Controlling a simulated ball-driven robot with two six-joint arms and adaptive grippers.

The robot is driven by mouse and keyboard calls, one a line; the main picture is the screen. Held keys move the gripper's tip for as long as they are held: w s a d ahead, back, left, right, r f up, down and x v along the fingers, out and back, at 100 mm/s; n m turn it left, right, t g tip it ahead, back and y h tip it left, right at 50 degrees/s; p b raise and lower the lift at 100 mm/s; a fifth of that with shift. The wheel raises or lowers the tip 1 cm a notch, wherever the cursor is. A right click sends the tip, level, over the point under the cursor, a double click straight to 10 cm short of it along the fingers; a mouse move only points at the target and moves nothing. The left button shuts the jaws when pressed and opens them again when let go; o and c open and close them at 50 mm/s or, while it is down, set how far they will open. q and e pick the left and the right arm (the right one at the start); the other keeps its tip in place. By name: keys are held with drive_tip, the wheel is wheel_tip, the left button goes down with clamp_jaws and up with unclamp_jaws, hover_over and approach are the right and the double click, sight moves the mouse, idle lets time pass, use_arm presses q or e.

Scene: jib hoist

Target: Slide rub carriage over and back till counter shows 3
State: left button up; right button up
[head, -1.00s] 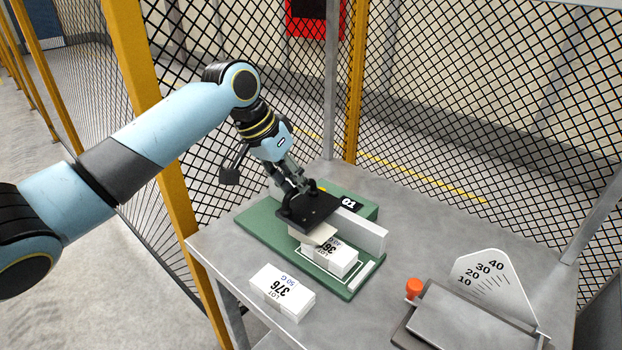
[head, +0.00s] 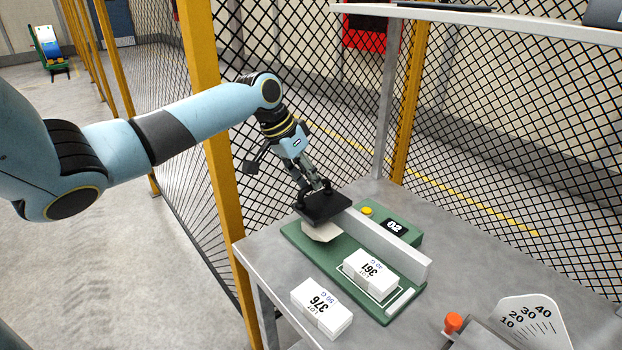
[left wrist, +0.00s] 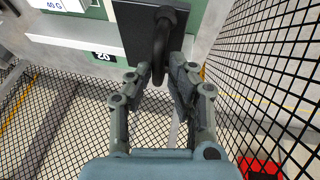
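The rub carriage (head: 326,207), a black plate with a pale pad (head: 322,233) beneath it, sits at the far left end of the green rub base (head: 335,261). The counter (head: 395,227) on the base reads 02. A white box marked 361 (head: 370,268) lies in the white-outlined area, clear of the pad. My left gripper (head: 318,189) is on top of the carriage. In the left wrist view its fingers (left wrist: 160,80) close around the carriage's dark curved handle (left wrist: 160,40). My right gripper is not in view.
A white box marked 376 (head: 322,307) lies at the table's front edge. A scale plate (head: 532,318) and an orange knob (head: 453,322) are at the lower right. A yellow button (head: 367,211) is beside the counter. Mesh fencing (head: 490,130) stands behind the table.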

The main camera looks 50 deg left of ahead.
use_arm(q)
drive_tip(key=o, duration=0.3)
drive_tip(key=shift+a, duration=0.2)
drive_tip(key=shift+v, duration=5.95)
